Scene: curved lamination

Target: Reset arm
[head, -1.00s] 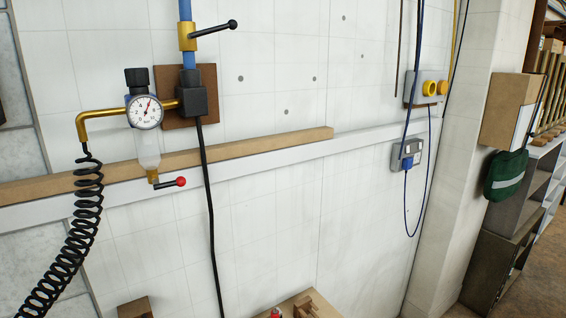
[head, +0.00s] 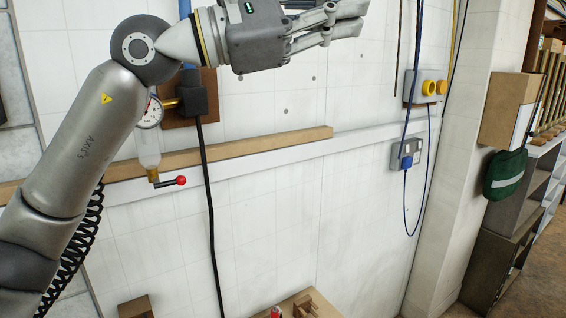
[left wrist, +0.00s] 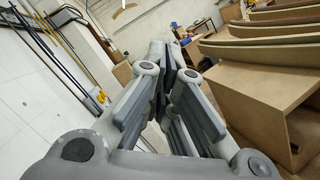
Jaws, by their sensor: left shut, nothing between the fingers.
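My left arm comes in from the left in the head view and reaches up across the air fittings on the wall. My left gripper (head: 345,19) is near the top edge, pointing right, in front of the white wall. Its fingers are shut with nothing between them. The left wrist view also shows the closed fingers (left wrist: 172,62) in the middle. My right gripper is not in view.
The pressure gauge (head: 150,112) is partly hidden behind my left arm. A wooden rail (head: 270,143) runs along the wall. A blue cable (head: 412,210) hangs from a socket. In the left wrist view, curved wooden pieces (left wrist: 262,42) lie above a brown box (left wrist: 250,100) at right.

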